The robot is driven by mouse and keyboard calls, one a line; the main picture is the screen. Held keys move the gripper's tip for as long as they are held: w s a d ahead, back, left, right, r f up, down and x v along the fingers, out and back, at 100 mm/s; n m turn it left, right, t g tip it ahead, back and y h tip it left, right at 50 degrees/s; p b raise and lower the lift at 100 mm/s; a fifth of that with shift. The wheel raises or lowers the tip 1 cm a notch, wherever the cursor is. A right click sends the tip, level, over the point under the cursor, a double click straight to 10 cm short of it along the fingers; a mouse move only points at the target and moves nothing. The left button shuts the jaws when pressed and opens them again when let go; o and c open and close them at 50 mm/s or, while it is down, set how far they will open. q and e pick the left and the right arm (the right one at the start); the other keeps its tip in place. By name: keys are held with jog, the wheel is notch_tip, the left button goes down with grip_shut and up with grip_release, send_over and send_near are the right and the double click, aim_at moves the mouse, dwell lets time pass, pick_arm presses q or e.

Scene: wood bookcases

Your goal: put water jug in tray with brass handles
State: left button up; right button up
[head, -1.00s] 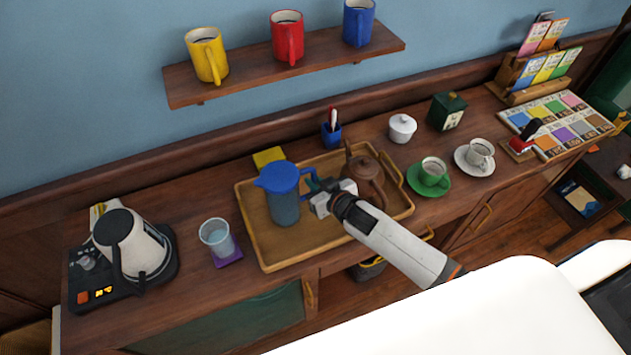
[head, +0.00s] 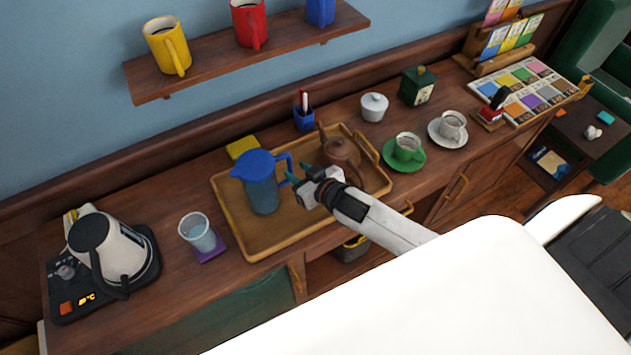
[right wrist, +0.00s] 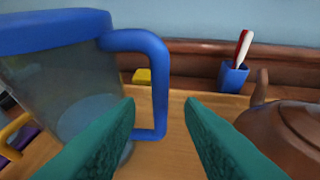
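The water jug (head: 263,192), clear with a blue lid and handle, stands upright in the wooden tray with brass handles (head: 288,237), toward its left side. My right gripper (head: 297,178) is open and empty, just right of the jug's handle. A brown teapot (head: 341,152) sits in the tray's right part. My left gripper is not in view.
A glass on a purple coaster (head: 197,232) and a kettle (head: 103,250) stand left of the tray. A pen cup (head: 304,119) and yellow block (head: 242,147) are behind it. Mugs stand on the shelf (head: 240,57) above.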

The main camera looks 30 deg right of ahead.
jog(key=b+v, duration=0.1)
jog(key=v, duration=0.7)
jog(key=shift+s+r, duration=0.15)
jog(key=shift+s, duration=0.15)
jog(key=shift+d, duration=0.1)
jog(key=s+a+f+g+h, duration=0.1)
jog(key=s+f+g+h, duration=0.15)
jog(key=s+g, duration=1.1)
jog(key=s+f+t+b, duration=0.1)
jog(key=s+f, duration=0.1)
jog(key=f, duration=1.1)
jog(key=s+f+t+b, duration=0.2)
jog(key=f, duration=1)
jog(key=s+d+f+b, duration=0.1)
jog(key=s+f, duration=0.7)
jog(key=f, duration=0.3)
jog(key=s+d+f+g+b, duration=0.1)
jog(key=s+f, duration=0.7)
jog(key=f, duration=0.3)
jog(key=shift+s+d+b, duration=0.25)
jog(key=shift+d+b, duration=0.05)
jog(key=shift+b, duration=0.05)
